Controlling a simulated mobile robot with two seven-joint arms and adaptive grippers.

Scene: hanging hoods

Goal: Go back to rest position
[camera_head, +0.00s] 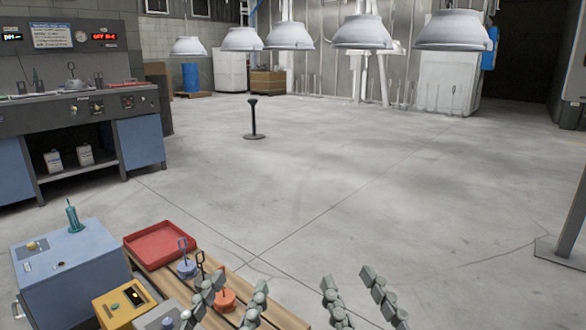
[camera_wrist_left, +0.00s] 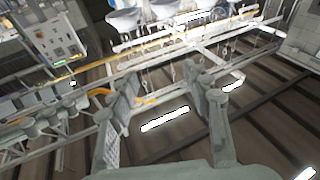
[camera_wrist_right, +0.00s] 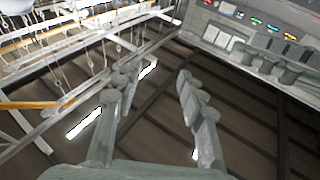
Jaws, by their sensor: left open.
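The arms behind the fingers are out of the head view.
A wooden table (camera_head: 192,277) at lower left holds a red tray (camera_head: 160,246) and orange (camera_head: 225,299) and blue (camera_head: 187,268) handled weights. A blue box (camera_head: 72,268) stands left. Hoods (camera_head: 363,32) hang at the back. A black post (camera_head: 253,118) stands mid-floor. Open floor lies ahead.

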